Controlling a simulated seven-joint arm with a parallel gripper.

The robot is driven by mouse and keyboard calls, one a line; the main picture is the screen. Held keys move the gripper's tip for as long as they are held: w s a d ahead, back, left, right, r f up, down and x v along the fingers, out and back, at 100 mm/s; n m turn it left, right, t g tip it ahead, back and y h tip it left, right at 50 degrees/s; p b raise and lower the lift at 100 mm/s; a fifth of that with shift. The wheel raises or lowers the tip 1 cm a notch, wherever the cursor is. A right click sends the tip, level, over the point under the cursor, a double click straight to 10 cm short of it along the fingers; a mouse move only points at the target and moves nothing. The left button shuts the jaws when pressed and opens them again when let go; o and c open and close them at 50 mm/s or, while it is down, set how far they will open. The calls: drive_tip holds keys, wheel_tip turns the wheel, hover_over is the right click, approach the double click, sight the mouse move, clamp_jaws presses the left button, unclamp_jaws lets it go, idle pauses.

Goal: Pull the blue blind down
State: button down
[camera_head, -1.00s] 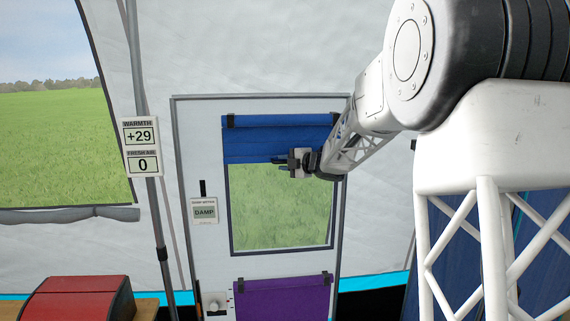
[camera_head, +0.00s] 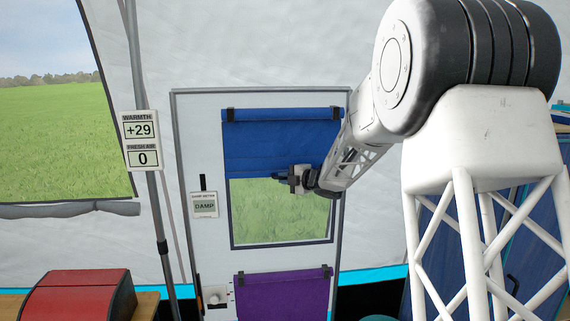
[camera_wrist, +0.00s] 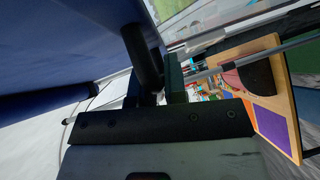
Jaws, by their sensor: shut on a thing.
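The blue blind (camera_head: 265,142) hangs from a roll at the top of the door window and covers about its upper half. Its lower edge is near my gripper (camera_head: 282,178), which is shut on that edge, right of the blind's middle. The bare window (camera_head: 275,215) below shows green grass. In the wrist view the blue blind (camera_wrist: 60,45) fills the upper left, and my gripper's dark fingers (camera_wrist: 155,85) point up beside it.
A purple blind (camera_head: 283,290) is lower on the door. A damp meter (camera_head: 204,205) reading DAMP is left of the window. A tent pole with a +29 warmth and 0 fresh air sign (camera_head: 141,140) stands further left. A red box (camera_head: 78,296) is at bottom left.

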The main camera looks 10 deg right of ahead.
wheel_tip(320, 180, down, 36)
drive_tip(key=shift+f, duration=0.1)
drive_tip(key=c, duration=1.5)
unclamp_jaws()
drive_tip(key=o, duration=0.3)
drive_tip(key=shift+o, duration=0.2)
drive_tip(key=shift+d, duration=0.1)
drive_tip(key=v, duration=0.7)
drive_tip(key=shift+s+d, duration=0.15)
drive_tip(key=shift+s, duration=0.15)
